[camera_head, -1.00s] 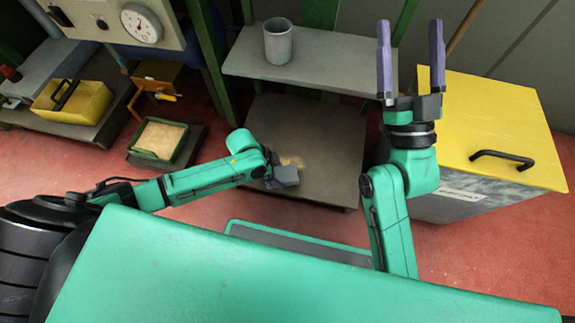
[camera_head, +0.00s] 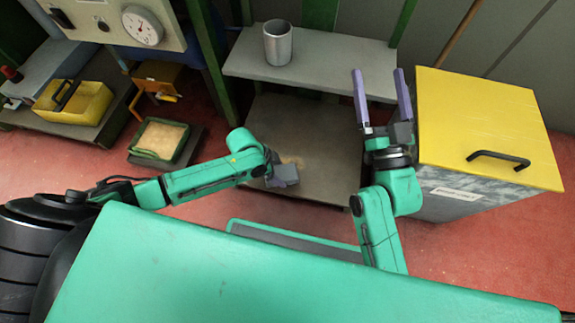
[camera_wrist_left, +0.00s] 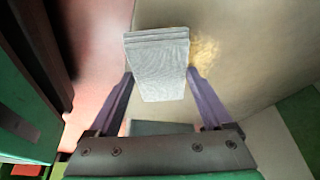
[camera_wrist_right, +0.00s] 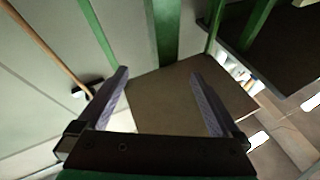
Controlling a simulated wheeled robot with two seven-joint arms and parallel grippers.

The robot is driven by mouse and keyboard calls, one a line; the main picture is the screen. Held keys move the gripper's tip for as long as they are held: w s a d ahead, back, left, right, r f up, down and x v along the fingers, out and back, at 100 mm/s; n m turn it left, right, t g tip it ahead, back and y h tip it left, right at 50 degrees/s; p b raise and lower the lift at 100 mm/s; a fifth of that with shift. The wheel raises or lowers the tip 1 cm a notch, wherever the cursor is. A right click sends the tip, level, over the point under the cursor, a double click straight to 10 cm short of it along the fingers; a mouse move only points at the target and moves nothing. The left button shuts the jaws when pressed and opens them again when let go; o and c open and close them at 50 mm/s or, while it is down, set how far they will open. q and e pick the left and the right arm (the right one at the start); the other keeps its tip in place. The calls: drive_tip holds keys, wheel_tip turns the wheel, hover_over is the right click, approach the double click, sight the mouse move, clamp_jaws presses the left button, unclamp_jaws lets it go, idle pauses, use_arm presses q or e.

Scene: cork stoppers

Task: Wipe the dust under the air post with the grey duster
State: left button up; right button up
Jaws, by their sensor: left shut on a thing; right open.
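My left gripper (camera_head: 270,168) reaches down over the dark lower board (camera_head: 325,140) and is shut on the grey duster (camera_head: 286,177). In the left wrist view the duster (camera_wrist_left: 160,75) is a ribbed grey block between the fingers. A pale yellow dust patch (camera_wrist_left: 206,52) lies on the board just right of the duster; it shows faintly in the head view (camera_head: 295,161). The board lies under a grey shelf (camera_head: 340,78) between green posts; I cannot tell which part is called the air post. My right gripper (camera_head: 379,71) is open and empty, raised right of the board.
A metal cup (camera_head: 278,43) stands on the shelf above. A large bin with a yellow lid (camera_head: 480,115) stands close right of my right arm. At the left are a green-rimmed tray (camera_head: 160,140), a yellow box (camera_head: 85,105) and a gauge panel (camera_head: 120,22).

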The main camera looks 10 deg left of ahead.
use_arm(q)
drive_tip(key=shift+r, duration=0.2)
drive_tip(key=shift+r+p, duration=0.2)
drive_tip(key=shift+p, duration=0.25)
drive_tip(key=shift+r, duration=0.2)
drive_tip(key=shift+r+p, duration=0.25)
drive_tip(key=shift+p, duration=0.3)
drive_tip(key=shift+r, duration=0.2)
drive_tip(key=shift+r+p, duration=0.25)
drive_tip(key=shift+p, duration=0.3)
drive_tip(key=shift+r+p, duration=0.5)
drive_tip(key=shift+p, duration=0.05)
drive_tip(key=shift+r+p, duration=0.3)
drive_tip(key=shift+p, duration=0.05)
drive_tip(key=shift+r+p, duration=0.35)
drive_tip(key=shift+p, duration=0.15)
use_arm(e)
drive_tip(key=s+a+f+g+h, duration=0.1)
drive_tip(key=s+f+g, duration=0.3)
drive_tip(key=f, duration=0.6)
drive_tip(key=s+f+g+h, duration=0.1)
drive_tip(key=s+f+g, duration=0.4)
drive_tip(key=s+f, duration=0.3)
wheel_tip(320, 180, down, 3)
drive_tip(key=shift+s+a+f+m+g, duration=0.15)
drive_tip(key=shift+s+a+m+g, duration=0.15)
drive_tip(key=shift+a+m, duration=0.1)
drive_tip(key=shift+s+f, duration=0.1)
drive_tip(key=shift+f, duration=0.05)
